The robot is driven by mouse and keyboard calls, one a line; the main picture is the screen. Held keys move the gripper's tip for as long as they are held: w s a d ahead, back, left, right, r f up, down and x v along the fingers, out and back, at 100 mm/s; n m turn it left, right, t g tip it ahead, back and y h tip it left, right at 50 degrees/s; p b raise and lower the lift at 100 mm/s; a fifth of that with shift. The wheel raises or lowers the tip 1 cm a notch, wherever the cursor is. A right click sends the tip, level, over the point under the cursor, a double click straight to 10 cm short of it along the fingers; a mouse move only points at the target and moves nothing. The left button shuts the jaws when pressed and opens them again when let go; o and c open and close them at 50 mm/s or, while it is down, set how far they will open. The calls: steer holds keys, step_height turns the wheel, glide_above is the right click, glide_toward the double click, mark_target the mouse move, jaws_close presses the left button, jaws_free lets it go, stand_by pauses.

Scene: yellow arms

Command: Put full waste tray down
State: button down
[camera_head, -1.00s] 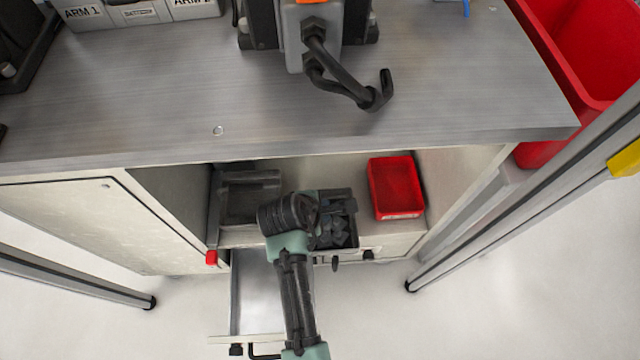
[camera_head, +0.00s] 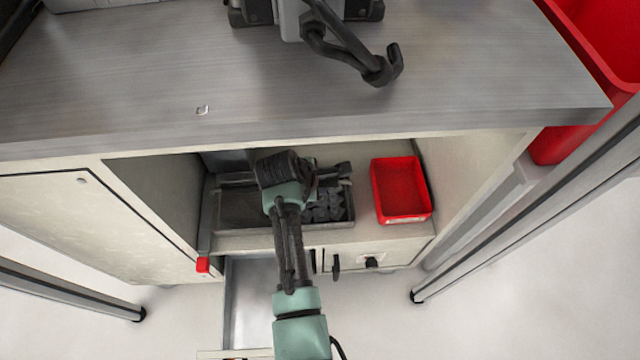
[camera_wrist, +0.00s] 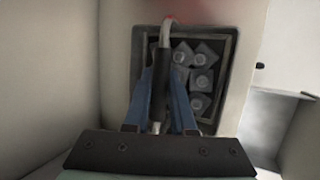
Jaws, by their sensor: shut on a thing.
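The full waste tray (camera_head: 350,212) is dark and holds several grey lumps. In the head view it is inside the open compartment under the worktop, at or just above the shelf. My gripper (camera_head: 303,182) is over the tray, its fingertips mostly hidden behind my wrist. The grey pieces show just right of the fingers. Whether the tray's underside touches the shelf cannot be told.
A dark tray-like holder (camera_head: 235,212) is close at the left. A red bin (camera_head: 402,218) stands on the shelf to the right. An open drawer (camera_head: 250,300) is below. The compartment's left wall (camera_head: 165,200) and worktop edge (camera_head: 300,138) bound the space.

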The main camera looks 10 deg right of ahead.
steer(key=shift+r, duration=0.2)
steer(key=shift+f, duration=0.15)
steer(key=c, duration=0.8)
jaws_free()
steer(key=shift+o, duration=0.2)
steer(key=p+v, duration=0.4)
steer(key=v, duration=0.2)
steer(key=p, duration=0.3)
glide_toward(314, 205)
steer(key=s+a+r, duration=0.2)
steer(key=s+a, duration=0.2)
steer(key=s, duration=0.1)
steer(key=shift+s+a+b, duration=0.25)
steer(key=shift+b, duration=0.05)
